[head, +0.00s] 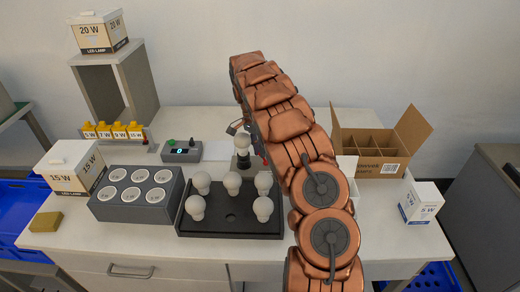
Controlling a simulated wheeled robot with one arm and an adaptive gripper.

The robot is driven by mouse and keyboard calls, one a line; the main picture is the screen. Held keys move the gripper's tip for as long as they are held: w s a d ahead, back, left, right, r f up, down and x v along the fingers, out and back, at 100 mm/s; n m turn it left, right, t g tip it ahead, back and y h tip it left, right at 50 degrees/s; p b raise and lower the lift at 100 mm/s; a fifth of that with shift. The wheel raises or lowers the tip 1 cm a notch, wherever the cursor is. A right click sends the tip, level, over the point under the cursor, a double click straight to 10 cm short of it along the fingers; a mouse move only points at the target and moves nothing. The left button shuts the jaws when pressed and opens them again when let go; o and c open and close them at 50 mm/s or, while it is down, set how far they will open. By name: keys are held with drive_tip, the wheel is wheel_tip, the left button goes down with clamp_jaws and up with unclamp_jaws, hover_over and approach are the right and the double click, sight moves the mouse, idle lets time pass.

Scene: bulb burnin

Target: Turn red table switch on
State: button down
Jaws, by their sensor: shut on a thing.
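My gripper (236,128) is mostly hidden behind my arm. A small dark part of it shows at the upper end of a light bulb (242,148), and it appears shut on that bulb. The bulb stands upright at a grey holder (240,164) behind the black bulb tray. A small grey box (181,152) with a lit display reading 0, a green knob and a dark knob stands to the left.
The black tray (230,226) holds several white bulbs. A grey block (135,198) with round white-lined wells stands left of it. An open divided cardboard box (372,148) and a 5 W carton (420,203) stand right. A yellow sponge (46,222) lies front left.

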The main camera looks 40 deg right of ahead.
drive_tip(key=shift+d, duration=0.1)
drive_tip(key=shift+s+d+t+y+b, duration=0.4)
drive_tip(key=shift+t+y+b, duration=0.3)
drive_tip(key=shift+y+b, duration=0.35)
drive_tip(key=shift+s+d+t+y+b, duration=0.4)
drive_tip(key=shift+d+t+y+b, duration=0.25)
drive_tip(key=shift+y+b, duration=0.3)
drive_tip(key=shift+s+d+f+n+t+y+b, duration=0.15)
drive_tip(key=shift+s+d+t+y+b, duration=0.15)
drive_tip(key=shift+t+y, duration=0.25)
drive_tip(key=shift+s+d+n+t+y+b, duration=0.25)
drive_tip(key=shift+d+t+y+b, duration=0.15)
drive_tip(key=shift+y, duration=0.2)
drive_tip(key=shift+s+d+f+n+t+y+b, duration=0.1)
drive_tip(key=shift+s+d+t+y+b, duration=0.25)
drive_tip(key=shift+t+y, duration=0.2)
drive_tip(key=shift+w, duration=0.1)
drive_tip(key=c, duration=1.1)
unclamp_jaws()
drive_tip(key=shift+o, duration=0.2)
drive_tip(key=shift+d+r, duration=0.1)
drive_tip(key=shift+r, duration=0.05)
